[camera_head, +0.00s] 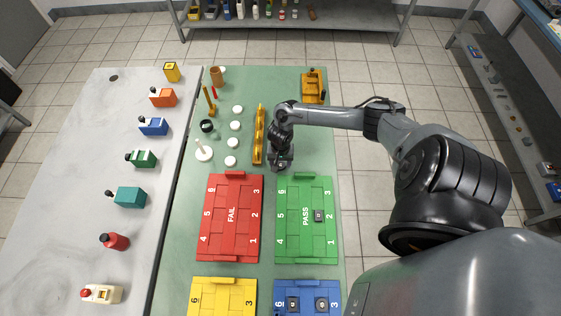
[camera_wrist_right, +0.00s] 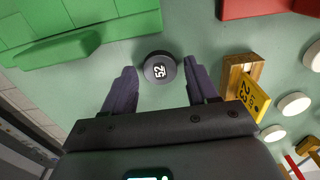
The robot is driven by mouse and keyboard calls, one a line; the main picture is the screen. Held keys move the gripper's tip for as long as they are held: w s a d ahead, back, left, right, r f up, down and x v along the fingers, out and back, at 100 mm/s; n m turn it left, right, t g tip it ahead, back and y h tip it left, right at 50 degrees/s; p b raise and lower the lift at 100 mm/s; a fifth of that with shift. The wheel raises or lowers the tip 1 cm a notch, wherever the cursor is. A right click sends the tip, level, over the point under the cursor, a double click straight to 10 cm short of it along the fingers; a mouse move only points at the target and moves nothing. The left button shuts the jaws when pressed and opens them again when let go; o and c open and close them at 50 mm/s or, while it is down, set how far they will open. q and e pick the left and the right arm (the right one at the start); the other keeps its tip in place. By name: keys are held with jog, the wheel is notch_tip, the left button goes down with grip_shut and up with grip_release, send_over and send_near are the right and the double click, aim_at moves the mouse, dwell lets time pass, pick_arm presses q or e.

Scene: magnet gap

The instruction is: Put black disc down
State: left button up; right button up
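A black disc (camera_wrist_right: 160,68) marked 52 lies on the green mat between my right fingertips in the right wrist view. My right gripper (camera_wrist_right: 162,76) is open, with a gap between each finger and the disc. In the head view the right gripper (camera_head: 281,165) is low over the mat, just behind the green PASS tray (camera_head: 290,235). My left gripper is not in view.
A red FAIL tray (camera_head: 222,235) lies left of PASS; yellow (camera_head: 222,292) and blue (camera_head: 300,285) trays lie in front. A long yellow rack (camera_head: 259,135) stands close left of the right gripper. The mat right of the gripper is clear.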

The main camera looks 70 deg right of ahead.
aim_at(280, 165)
jog(key=shift+o, duration=0.4)
jog(key=shift+r, duration=0.2)
notch_tip(280, 165, up, 11)
jog(key=p, duration=0.4)
jog(key=w+a+n+t, duration=0.2)
jog(key=a+n+t, duration=0.3)
jog(key=a+n, duration=1.2)
jog(key=s+a+r+m, duration=0.3)
jog(key=a+r, duration=0.3)
jog(key=a, duration=0.3)
jog(key=shift+a+m, duration=0.15)
jog(key=shift+m, duration=0.15)
jog(key=shift+o, duration=0.5)
jog(key=s+r+n+g, duration=0.1)
jog(key=s+r+n, duration=0.1)
jog(key=s+r, duration=0.3)
jog(key=shift+s, duration=1)
